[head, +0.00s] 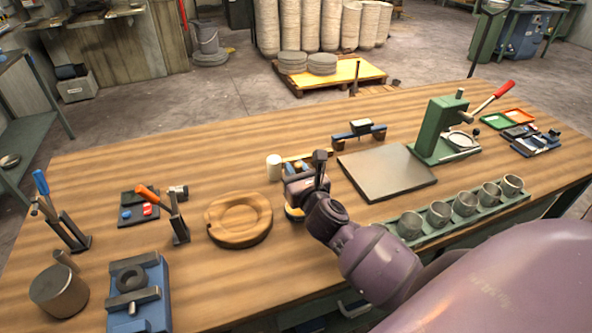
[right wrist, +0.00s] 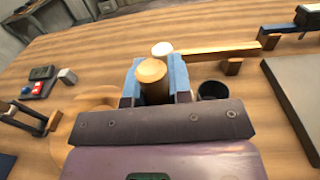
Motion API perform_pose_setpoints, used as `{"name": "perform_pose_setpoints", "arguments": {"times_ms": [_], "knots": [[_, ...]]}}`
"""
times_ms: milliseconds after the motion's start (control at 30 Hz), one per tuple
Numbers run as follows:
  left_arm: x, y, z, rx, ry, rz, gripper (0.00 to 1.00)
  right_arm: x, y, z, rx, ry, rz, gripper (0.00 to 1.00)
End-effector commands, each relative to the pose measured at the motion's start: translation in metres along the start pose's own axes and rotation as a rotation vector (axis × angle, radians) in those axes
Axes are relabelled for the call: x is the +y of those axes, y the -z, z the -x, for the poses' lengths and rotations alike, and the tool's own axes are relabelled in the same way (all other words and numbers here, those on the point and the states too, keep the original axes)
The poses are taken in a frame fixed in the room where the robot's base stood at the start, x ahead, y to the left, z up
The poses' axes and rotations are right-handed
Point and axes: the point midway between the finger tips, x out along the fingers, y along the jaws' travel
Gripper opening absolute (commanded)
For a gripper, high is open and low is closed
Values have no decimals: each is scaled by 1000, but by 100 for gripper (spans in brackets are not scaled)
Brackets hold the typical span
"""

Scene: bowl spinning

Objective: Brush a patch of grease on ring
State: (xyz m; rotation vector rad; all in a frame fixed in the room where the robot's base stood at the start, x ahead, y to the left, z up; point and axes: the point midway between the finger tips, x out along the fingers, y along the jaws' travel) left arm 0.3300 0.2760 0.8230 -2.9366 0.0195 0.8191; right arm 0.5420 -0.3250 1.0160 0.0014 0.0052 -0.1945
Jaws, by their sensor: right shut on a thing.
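My right gripper (head: 297,170) is at the middle of the bench, just right of the round wooden piece. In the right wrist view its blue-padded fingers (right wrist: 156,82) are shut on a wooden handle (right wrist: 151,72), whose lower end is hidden. A dark ring (head: 131,278) lies on a blue fixture (head: 152,304) at the front left, well away from this gripper. A round wooden piece (head: 238,238) with a circular recess lies between them. No grease patch can be made out. My left gripper is not in view.
A small dark cup (right wrist: 212,90) stands beside the gripper. A white cylinder (head: 274,167) and a wooden bar (right wrist: 225,53) are behind it. A grey plate (head: 388,172), a green press (head: 440,128) and a rack of metal cups (head: 465,203) stand to the right.

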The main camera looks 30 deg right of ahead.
Motion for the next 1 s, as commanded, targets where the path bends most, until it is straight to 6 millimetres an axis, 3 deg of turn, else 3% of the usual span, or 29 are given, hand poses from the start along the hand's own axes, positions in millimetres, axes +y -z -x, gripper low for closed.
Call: {"name": "perform_pose_setpoints", "arguments": {"times_ms": [133, 600, 1000], "knots": [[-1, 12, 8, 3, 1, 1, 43, 0, -14, 0, -3, 0, -1, 0], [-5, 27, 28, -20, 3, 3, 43, 0, -43, 0, -3, -1, 1, 0], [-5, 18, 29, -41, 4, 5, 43, 0, -46, 0, -3, -1, 1, 0]]}}
